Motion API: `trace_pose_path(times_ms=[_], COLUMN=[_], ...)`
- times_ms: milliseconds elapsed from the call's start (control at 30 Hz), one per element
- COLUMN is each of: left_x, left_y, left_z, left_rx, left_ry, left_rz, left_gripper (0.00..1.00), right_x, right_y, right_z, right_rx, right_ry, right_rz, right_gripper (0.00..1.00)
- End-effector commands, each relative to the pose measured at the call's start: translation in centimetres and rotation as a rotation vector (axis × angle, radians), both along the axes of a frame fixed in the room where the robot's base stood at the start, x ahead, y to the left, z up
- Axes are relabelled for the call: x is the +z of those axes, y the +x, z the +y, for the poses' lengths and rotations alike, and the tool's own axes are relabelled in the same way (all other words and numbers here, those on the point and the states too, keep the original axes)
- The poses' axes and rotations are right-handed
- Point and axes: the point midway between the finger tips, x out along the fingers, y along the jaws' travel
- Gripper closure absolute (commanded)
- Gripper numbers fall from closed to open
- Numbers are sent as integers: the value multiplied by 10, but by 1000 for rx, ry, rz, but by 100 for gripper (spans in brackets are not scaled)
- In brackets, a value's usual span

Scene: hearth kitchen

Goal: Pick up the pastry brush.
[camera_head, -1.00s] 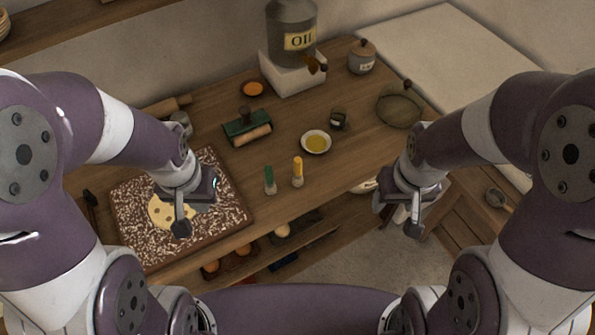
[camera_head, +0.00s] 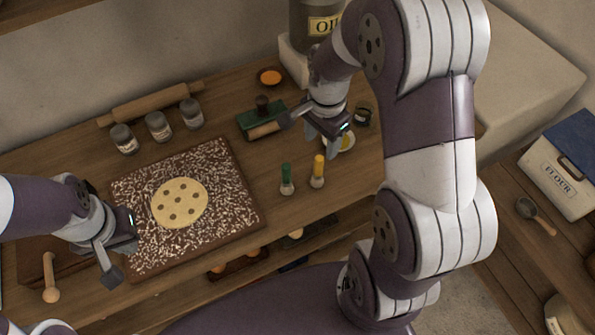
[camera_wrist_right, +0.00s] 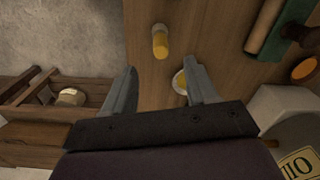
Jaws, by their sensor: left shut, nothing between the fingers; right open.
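Two small upright tools stand side by side on the counter, one with a green handle (camera_head: 286,175) and one with a yellow handle (camera_head: 318,168). Both have pale lower ends; I cannot tell which is the pastry brush. The yellow-handled one also shows in the right wrist view (camera_wrist_right: 160,42), ahead of the fingers. My right gripper (camera_head: 314,138) is open and empty above the counter, behind the two tools, over a small bowl of yellow liquid (camera_head: 346,141). The open fingers show in the wrist view (camera_wrist_right: 160,80). My left gripper (camera_head: 120,262) is shut and empty by the board's left edge.
A speckled board (camera_head: 225,222) holds a round of dotted dough (camera_head: 180,203). Several jars (camera_head: 158,127) and a rolling pin (camera_head: 150,103) are behind it. A green tool (camera_head: 255,119), an orange bowl (camera_head: 270,77) and an oil dispenser (camera_head: 318,22) stand further back.

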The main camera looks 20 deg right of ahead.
Motion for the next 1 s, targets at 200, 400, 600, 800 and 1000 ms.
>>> trace_pose_path(times_ms=[200, 400, 600, 800, 1000], left_x=[2, 3, 11, 11, 11], left_y=[0, 0, 0, 0, 0], left_z=[0, 0, 0, 0, 0], left_rx=[0, 0, 0, 0, 0], left_ry=[0, 0, 0, 0, 0], left_rz=[0, 0, 0, 0, 0], left_gripper=[100, 100, 100, 100, 100], right_x=[-38, -71, -103, -127, -127], right_y=[-1, 1, 4, 5, 5], right_z=[1, 1, 4, 4, 3], right_rx=[-35, -32, -31, -31, -31], right_ry=[2, 1, 1, 1, 0], right_rz=[9, 4, 7, 2, 2], right_gripper=[43, 43, 43, 43, 49])
